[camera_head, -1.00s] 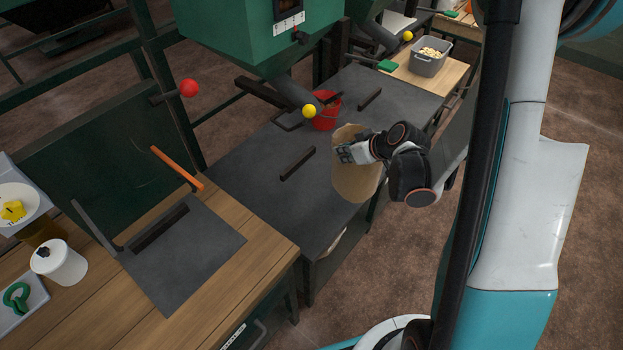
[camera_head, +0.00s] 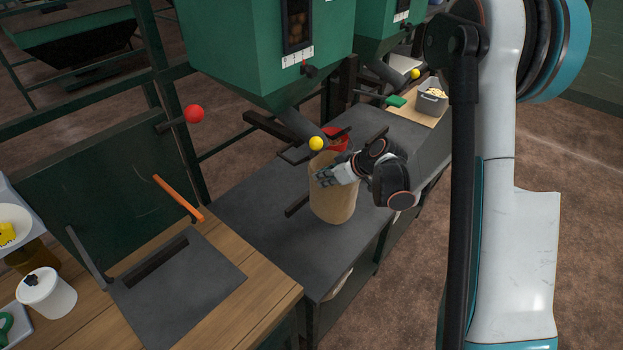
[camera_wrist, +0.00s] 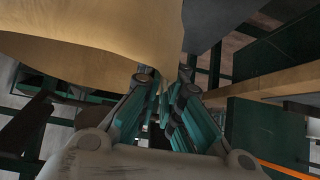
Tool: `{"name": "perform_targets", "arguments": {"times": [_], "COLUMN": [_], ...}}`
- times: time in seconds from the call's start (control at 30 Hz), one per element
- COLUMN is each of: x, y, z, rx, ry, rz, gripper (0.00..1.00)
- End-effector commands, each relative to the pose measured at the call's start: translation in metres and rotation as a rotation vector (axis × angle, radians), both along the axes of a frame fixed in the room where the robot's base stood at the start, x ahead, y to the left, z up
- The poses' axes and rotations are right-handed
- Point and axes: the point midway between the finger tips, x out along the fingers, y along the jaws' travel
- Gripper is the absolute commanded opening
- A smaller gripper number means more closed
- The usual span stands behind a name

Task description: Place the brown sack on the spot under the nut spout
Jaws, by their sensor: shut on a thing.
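The brown sack (camera_head: 333,203) is an upright, open-topped paper sack over the grey bench top (camera_head: 262,210). My gripper (camera_head: 326,178) is shut on its upper wall, near the rim. The wrist view shows the sack wall (camera_wrist: 105,35) running to my fingers (camera_wrist: 165,82). I cannot tell whether the sack's base touches the bench. The green hopper (camera_head: 235,50) with round brown pieces in its window has a grey spout (camera_head: 298,122). The spout ends behind and slightly left of the sack, beside a yellow ball knob (camera_head: 316,144). The spot below is partly hidden by the sack.
A dark bar (camera_head: 296,206) lies on the bench, partly behind the sack. A second hopper (camera_head: 384,22) and a grey bin (camera_head: 431,103) stand farther back. The bench's left front part is clear.

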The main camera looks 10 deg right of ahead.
Motion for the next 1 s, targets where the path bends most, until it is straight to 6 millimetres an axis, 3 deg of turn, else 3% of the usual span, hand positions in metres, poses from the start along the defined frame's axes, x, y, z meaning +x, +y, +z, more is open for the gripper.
{"name": "perform_targets", "arguments": {"times": [0.27,0.47,0.57,1.0], "x": [0.015,0.039,0.037,0.037], "y": [0.013,0.032,0.029,0.029], "z": [0.000,-0.004,-0.016,-0.021], "rx": [0.000,-0.001,-0.001,0.000], "ry": [-0.001,0.000,0.000,0.000], "rz": [0.001,0.001,-0.002,-0.001], "gripper": [0.00,0.00,0.00,0.00]}}
